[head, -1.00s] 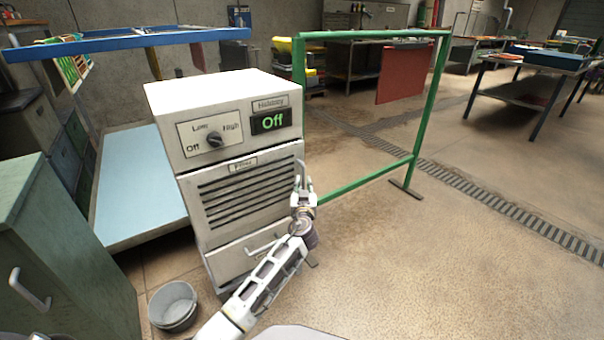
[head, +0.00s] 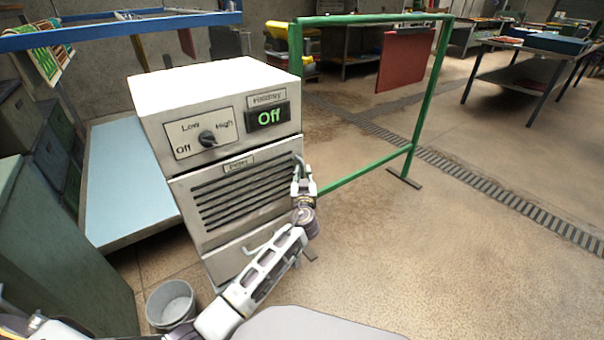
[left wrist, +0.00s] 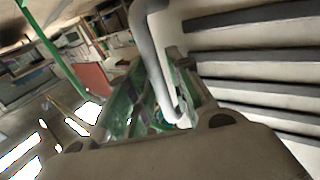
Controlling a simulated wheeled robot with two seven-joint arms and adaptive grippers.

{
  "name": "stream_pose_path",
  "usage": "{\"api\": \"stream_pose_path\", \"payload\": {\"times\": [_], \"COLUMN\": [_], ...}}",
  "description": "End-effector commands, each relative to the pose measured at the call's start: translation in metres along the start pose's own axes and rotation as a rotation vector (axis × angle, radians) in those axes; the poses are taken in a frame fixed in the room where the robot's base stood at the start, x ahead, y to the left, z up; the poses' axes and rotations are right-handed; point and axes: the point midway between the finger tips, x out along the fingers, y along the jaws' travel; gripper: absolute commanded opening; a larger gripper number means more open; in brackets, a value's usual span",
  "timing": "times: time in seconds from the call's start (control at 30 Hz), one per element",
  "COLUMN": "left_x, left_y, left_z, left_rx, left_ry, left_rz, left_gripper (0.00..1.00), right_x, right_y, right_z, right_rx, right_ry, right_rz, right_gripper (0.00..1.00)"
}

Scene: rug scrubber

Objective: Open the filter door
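The filter door (head: 245,192) is a white slatted panel with a "Filter" label on the front of a white cabinet (head: 215,85). It looks flush with the cabinet. Its grey bar handle (head: 299,162) stands at the door's right edge. My left gripper (head: 303,182) is at this handle in the head view. In the left wrist view the handle (left wrist: 150,35) runs down between the two fingers, which close in on it from both sides. The fingers (left wrist: 162,95) hide part of the contact. The slats show at the right there. My right gripper is not in view.
Above the door are a dial (head: 208,138) and a display (head: 268,117) reading "Off". A lower drawer (head: 230,262) has its own handle. A grey bucket (head: 171,303) stands at front left, beside a green cabinet (head: 60,260). A green frame (head: 425,100) stands behind right. The floor at right is clear.

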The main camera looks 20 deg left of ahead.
Motion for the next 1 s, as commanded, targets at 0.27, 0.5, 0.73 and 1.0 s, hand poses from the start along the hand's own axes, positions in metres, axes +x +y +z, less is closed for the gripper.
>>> {"api": "stream_pose_path", "payload": {"times": [0.27,0.5,0.73,1.0], "left_x": [0.000,0.000,-0.001,-0.007], "left_y": [0.000,0.000,0.001,0.013], "left_z": [0.000,0.000,0.000,0.000], "left_rx": [0.000,0.000,-0.001,-0.002], "left_ry": [0.000,0.000,0.000,0.000], "left_rz": [0.000,0.000,0.004,0.049], "left_gripper": [0.04,0.00,0.00,0.00], "right_x": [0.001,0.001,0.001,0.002], "right_y": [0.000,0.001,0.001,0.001], "right_z": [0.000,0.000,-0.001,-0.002], "right_rx": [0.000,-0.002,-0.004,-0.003], "right_ry": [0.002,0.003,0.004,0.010], "right_rz": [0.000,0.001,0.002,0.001], "right_gripper": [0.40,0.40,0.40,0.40]}}
